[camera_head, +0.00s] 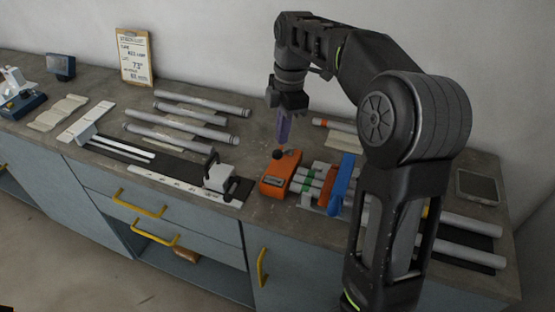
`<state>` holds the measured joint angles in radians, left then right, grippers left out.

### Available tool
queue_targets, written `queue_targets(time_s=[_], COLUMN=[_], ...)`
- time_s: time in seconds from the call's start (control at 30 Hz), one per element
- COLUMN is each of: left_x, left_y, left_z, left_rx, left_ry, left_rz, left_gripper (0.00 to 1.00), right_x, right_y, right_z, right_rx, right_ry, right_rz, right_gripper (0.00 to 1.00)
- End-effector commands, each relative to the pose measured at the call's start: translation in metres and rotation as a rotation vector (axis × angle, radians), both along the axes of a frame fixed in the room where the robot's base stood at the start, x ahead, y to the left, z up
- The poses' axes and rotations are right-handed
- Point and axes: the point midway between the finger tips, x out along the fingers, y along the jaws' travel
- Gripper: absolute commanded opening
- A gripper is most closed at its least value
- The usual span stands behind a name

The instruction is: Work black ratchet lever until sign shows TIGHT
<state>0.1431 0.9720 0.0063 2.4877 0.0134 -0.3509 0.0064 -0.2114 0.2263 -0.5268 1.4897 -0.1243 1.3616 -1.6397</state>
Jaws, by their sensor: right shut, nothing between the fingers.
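An orange ratchet block (270,187) stands on the bench near its front edge. The black lever (278,155) shows as a small dark knob at its top; the rest of it is hard to make out. A small plate (287,182) on the block's front may be the sign, but its lettering is too small to read. My right gripper (283,143) points down just above the knob, fingers shut and empty. I cannot tell whether its tips touch the knob. My left gripper is out of view.
Right of the block, grey tubes with green bands (308,185) lie in a jig by a blue upright part (343,182). Left are a black-handled fixture (217,178) and several loose tubes (200,107). A clipboard (135,58) leans on the wall. My right arm hides part of the bench.

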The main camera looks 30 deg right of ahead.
Motion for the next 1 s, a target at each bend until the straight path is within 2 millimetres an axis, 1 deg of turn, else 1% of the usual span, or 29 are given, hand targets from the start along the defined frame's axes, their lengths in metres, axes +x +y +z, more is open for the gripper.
queue_targets(time_s=[0.03,0.2,0.37,0.77,0.87,1.0], left_x=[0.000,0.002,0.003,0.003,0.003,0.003], left_y=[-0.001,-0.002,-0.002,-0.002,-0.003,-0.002], left_z=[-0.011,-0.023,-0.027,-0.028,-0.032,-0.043], left_rx=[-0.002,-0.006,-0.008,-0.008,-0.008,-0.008], left_ry=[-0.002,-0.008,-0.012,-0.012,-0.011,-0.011], left_rz=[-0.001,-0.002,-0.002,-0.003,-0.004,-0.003], left_gripper=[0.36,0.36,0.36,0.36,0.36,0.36], right_x=[0.000,0.001,0.001,0.001,0.001,0.001], right_y=[0.001,0.003,0.003,0.003,0.003,0.003], right_z=[-0.013,-0.029,-0.035,-0.036,-0.041,-0.056], right_rx=[0.000,0.001,0.000,0.000,0.000,-0.001], right_ry=[0.000,-0.001,-0.001,-0.001,0.000,0.000], right_rz=[0.001,0.001,0.000,0.000,0.000,0.000], right_gripper=[0.00,0.00,0.00,0.00,0.00,0.00])
